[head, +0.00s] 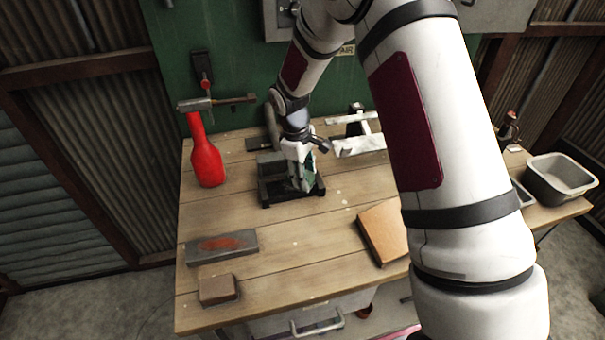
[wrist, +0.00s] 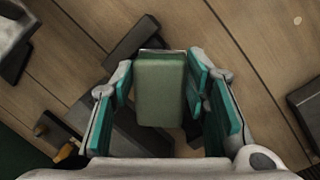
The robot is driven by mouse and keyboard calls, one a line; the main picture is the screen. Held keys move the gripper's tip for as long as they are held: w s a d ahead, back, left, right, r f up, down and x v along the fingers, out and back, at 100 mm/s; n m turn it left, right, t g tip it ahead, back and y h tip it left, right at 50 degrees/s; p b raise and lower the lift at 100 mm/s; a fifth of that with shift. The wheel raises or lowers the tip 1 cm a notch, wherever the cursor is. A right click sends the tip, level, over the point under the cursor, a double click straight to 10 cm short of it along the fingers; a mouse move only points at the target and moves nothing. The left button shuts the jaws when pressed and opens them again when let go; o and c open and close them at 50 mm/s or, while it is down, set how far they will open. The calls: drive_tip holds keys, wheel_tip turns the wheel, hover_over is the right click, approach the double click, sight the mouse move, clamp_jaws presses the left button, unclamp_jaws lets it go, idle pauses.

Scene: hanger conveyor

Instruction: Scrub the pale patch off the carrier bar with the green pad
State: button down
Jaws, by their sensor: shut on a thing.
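My gripper (head: 303,180) is shut on the green pad (wrist: 160,88), a block gripped between the teal-lined fingers in the wrist view. In the head view the gripper points down over a black stand (head: 268,202) near the middle of the bench; the pad is mostly hidden there. I cannot tell whether the pad touches anything below it. Dark grey parts (wrist: 130,50) show beneath and beside the pad in the wrist view. I cannot clearly identify the carrier bar or its pale patch.
A grey block with an orange-red patch (head: 222,246) and a small brown block (head: 218,289) lie front left. A red bottle (head: 207,160) stands back left. A whitish metal frame (head: 357,146) is at the back, a tan block (head: 382,232) front right, and a grey basin (head: 560,178) far right.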

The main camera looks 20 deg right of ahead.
drive_tip(key=d, duration=0.3)
drive_tip(key=shift+d, duration=0.25)
drive_tip(key=shift+r, duration=0.1)
drive_tip(key=shift+w+d+r, duration=0.1)
drive_tip(key=shift+d+r, duration=0.05)
drive_tip(key=shift+r, duration=0.5)
drive_tip(key=shift+d+r, duration=0.15)
drive_tip(key=shift+r, duration=0.5)
drive_tip(key=shift+a+r+p, duration=0.25)
drive_tip(key=shift+r, duration=0.6)
drive_tip(key=shift+a+r+p, duration=0.2)
drive_tip(key=shift+r+p, duration=0.05)
drive_tip(key=shift+r, duration=0.55)
drive_tip(key=shift+r, duration=0.1)
wheel_tip(320, 180, up, 3)
drive_tip(key=shift+f, duration=0.1)
